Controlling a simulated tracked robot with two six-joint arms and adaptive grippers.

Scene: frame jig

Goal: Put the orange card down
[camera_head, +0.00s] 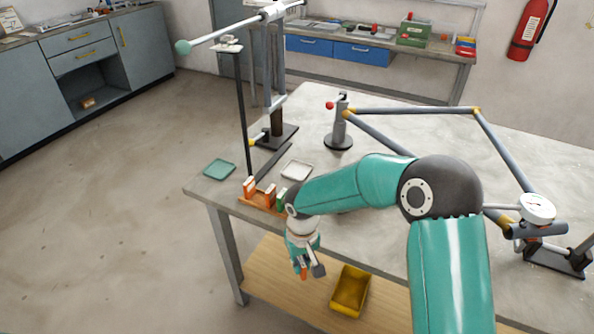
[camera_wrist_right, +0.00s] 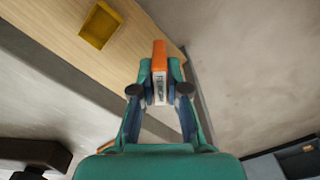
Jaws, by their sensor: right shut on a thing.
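My right gripper (camera_head: 309,271) is shut on the orange card (camera_head: 303,271), in front of the table's near edge and above the lower wooden shelf. In the right wrist view the orange card (camera_wrist_right: 159,58) stands out between the fingertips of my right gripper (camera_wrist_right: 160,88). Its lower part is white with dark print. An orange rack (camera_head: 258,203) on the table corner holds orange-and-white cards (camera_head: 249,187) and a green one (camera_head: 282,199). My right arm hides part of the rack. My left gripper is not in view.
A yellow bin (camera_head: 350,291) sits on the wooden shelf (camera_head: 262,266), right of the gripper; the wrist view shows it too (camera_wrist_right: 100,25). A green tray (camera_head: 220,169) and a white tray (camera_head: 297,170) lie near the rack. A stand and jointed bars occupy the tabletop (camera_head: 390,240).

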